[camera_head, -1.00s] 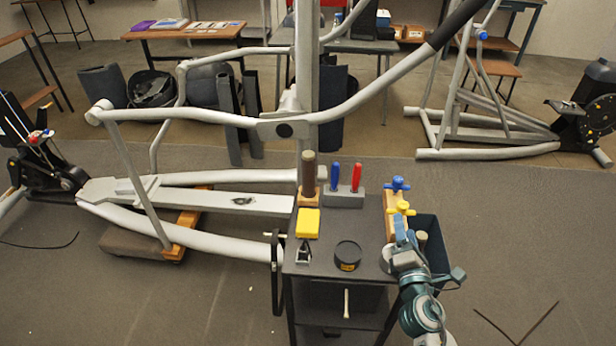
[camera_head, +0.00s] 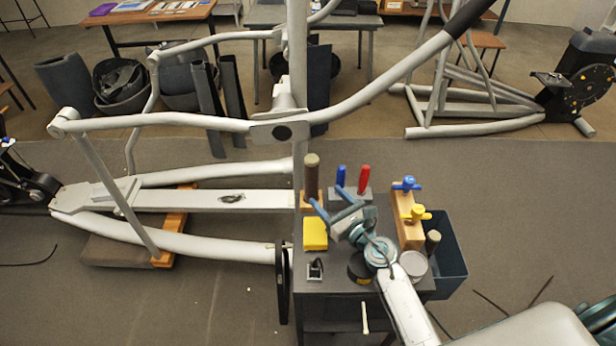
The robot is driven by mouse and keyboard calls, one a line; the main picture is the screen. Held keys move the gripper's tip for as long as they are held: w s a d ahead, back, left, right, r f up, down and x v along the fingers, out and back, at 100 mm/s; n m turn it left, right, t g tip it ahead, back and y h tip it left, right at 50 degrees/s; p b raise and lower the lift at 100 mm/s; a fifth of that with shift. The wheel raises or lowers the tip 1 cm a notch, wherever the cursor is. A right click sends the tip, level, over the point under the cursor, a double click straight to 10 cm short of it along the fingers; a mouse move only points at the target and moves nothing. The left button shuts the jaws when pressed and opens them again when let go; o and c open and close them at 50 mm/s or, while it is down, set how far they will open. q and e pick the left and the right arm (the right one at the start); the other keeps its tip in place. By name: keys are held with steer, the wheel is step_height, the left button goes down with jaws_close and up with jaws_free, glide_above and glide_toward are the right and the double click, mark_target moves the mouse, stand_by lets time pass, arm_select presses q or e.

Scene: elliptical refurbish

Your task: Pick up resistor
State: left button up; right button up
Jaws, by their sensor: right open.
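I cannot single out the resistor with certainty. A small dark part with a light edge (camera_head: 315,270) lies at the front left of the black cart top (camera_head: 340,279), and a yellow block (camera_head: 315,234) lies just behind it. My right gripper (camera_head: 328,197) is over the cart, in front of the blue and red handled tools. Its two blue-grey fingers are spread apart with nothing seen between them. My right wrist partly covers a round black tin (camera_head: 359,268). My left gripper is not in view.
A brown-handled tool (camera_head: 312,176) stands upright beside the grey tool holder (camera_head: 350,197). A wooden block (camera_head: 408,232) carries blue and yellow clamps. A dark bin (camera_head: 450,262) hangs on the cart's right side. The elliptical's grey frame (camera_head: 200,248) stands left of and behind the cart.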

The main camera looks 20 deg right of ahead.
mark_target(316, 182)
steer(key=shift+x, duration=0.95)
steer(key=shift+w+a+r, duration=0.1)
steer(key=shift+w, duration=0.25)
steer(key=x, duration=0.2)
steer(key=p+x, duration=0.1)
steer(key=x, duration=0.1)
steer(key=shift+w+r, duration=0.2)
steer(key=shift+w, duration=0.1)
steer(key=shift+w+f, duration=0.1)
steer(key=shift+w, duration=0.15)
steer(key=shift+c, duration=0.4)
steer(key=shift+s, duration=0.1)
steer(key=c, duration=0.7)
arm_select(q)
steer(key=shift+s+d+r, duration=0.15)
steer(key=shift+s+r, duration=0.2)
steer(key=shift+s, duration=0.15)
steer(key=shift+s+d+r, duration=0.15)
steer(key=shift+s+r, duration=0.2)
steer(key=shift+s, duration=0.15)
arm_select(e)
steer(key=c, duration=0.4)
